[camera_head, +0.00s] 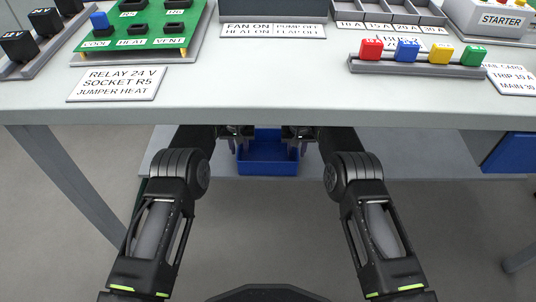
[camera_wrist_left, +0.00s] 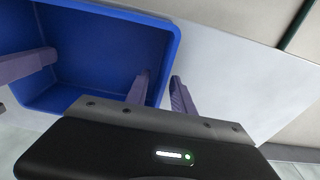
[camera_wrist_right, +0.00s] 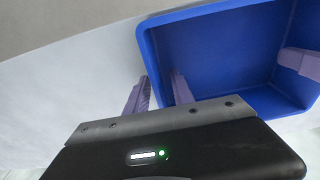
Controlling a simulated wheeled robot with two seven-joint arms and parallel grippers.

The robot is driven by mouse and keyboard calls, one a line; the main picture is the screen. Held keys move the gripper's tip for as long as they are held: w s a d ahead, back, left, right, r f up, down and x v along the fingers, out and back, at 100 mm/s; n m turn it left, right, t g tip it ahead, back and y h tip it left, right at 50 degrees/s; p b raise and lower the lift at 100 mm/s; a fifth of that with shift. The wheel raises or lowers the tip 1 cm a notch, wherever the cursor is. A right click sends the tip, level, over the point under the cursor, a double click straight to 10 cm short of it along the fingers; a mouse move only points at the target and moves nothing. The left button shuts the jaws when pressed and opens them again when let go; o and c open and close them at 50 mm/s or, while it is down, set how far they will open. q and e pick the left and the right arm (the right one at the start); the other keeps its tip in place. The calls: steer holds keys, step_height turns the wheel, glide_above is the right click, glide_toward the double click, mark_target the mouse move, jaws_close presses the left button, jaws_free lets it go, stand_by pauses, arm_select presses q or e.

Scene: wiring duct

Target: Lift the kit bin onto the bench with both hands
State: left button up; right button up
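The kit bin (camera_head: 268,168) is a blue, open-topped box on the shelf under the bench (camera_head: 300,106). Its inside looks empty in the left wrist view (camera_wrist_left: 95,50) and the right wrist view (camera_wrist_right: 225,50). My left gripper (camera_head: 238,146) is at the bin's left wall, with one finger inside and one outside; its fingers (camera_wrist_left: 160,93) are apart. My right gripper (camera_head: 298,146) straddles the right wall the same way, its fingers (camera_wrist_right: 159,92) also apart. The bench edge partly hides the bin's far side and both wrists in the head view.
The bench front edge overhangs the bin. The bench top holds a label card (camera_head: 117,84), a green relay board (camera_head: 135,30), and a rack of coloured blocks (camera_head: 417,64) near the front right. The middle front of the top is clear. A blue box (camera_head: 510,152) hangs below right.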

arm_select(q)
steer(key=shift+c, duration=0.2)
arm_select(e)
steer(key=shift+c, duration=0.2)
arm_select(q)
jaws_close()
arm_select(e)
jaws_close()
stand_by(0.7)
